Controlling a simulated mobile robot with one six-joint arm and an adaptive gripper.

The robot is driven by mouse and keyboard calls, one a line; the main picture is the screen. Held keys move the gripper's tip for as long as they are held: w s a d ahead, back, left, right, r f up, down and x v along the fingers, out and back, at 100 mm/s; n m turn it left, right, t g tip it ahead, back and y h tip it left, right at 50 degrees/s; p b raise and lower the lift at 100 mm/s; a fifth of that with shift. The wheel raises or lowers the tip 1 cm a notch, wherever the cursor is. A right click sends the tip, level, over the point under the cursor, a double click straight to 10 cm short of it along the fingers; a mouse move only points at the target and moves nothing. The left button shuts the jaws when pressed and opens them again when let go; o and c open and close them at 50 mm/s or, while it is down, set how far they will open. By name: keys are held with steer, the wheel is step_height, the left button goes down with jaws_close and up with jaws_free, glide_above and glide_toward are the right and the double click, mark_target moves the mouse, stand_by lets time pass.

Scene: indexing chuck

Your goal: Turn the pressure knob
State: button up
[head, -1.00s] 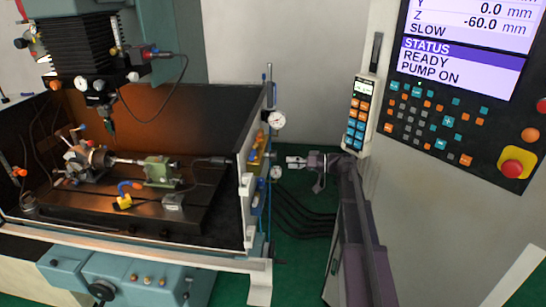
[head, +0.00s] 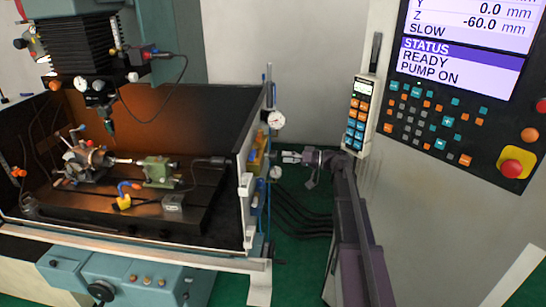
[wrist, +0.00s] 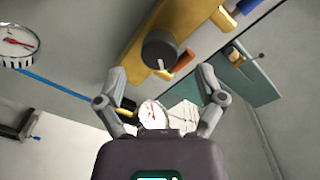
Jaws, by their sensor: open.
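A dark grey round knob (wrist: 160,48) with a pale mark sits on a yellow block (wrist: 135,65) in the wrist view; it appears to be the pressure knob. The yellow block also shows on the machine's side wall in the head view (head: 255,158), where the knob itself is too small to make out. My gripper (wrist: 162,71) is open and empty, one finger on each side of the knob's line. The knob appears just beyond the fingertips; I cannot see contact. In the head view my gripper (head: 284,157) points left at the wall's fittings, a little to their right.
A pressure gauge (head: 276,120) stands above the block and a second gauge (head: 276,173) below it, close to my gripper. Orange and yellow fittings (wrist: 222,18) lie near the knob. Dark hoses (head: 300,215) hang below. A control pendant (head: 358,115) is at the right.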

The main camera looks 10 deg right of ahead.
mark_target(273, 156)
steer(key=shift+x, duration=2.35)
steer(key=c, duration=1.2)
